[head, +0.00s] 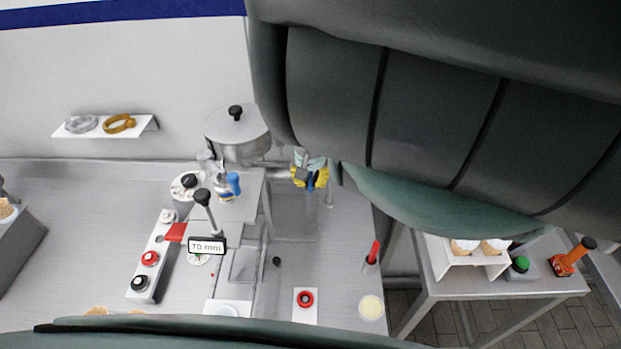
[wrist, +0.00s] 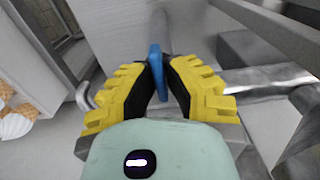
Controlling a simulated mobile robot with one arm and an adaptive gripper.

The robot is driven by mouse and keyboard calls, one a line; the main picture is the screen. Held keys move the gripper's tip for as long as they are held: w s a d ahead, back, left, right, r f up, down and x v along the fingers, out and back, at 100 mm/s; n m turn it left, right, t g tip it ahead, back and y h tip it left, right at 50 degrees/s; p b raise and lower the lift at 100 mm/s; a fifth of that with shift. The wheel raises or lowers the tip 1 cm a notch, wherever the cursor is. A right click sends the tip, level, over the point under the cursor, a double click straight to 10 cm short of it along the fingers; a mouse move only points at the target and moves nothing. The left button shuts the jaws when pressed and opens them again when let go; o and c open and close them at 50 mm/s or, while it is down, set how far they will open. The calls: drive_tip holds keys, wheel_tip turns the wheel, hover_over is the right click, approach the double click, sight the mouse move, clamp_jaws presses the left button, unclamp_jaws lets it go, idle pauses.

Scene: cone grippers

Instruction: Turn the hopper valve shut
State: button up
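The steel hopper (head: 237,145) with a black-knobbed lid stands at the back of the bench in the head view. A pipe runs right from it towards my gripper (head: 311,178). The valve's blue handle (head: 310,184) shows small between the yellow fingers. In the wrist view the blue handle (wrist: 156,62) stands between the fingertips of my gripper (wrist: 162,75), with the black pads against both its sides. My gripper looks shut on it. The valve body is mostly hidden behind the fingers.
My arm covers the upper right of the head view. A lever press (head: 204,205) and a blue-topped bottle (head: 232,186) stand left of the gripper. A red-handled tool (head: 373,253) stands front right. A wall shelf (head: 106,127) holds two clamp rings.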

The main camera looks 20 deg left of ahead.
sight(311, 178)
drive_tip(key=o, duration=0.4)
drive_tip(key=shift+o, duration=0.2)
wheel_tip(311, 178, up, 6)
drive_tip(key=shift+w+d+f, duration=0.1)
drive_tip(key=shift+f, duration=0.05)
drive_tip(key=shift+r, duration=0.9)
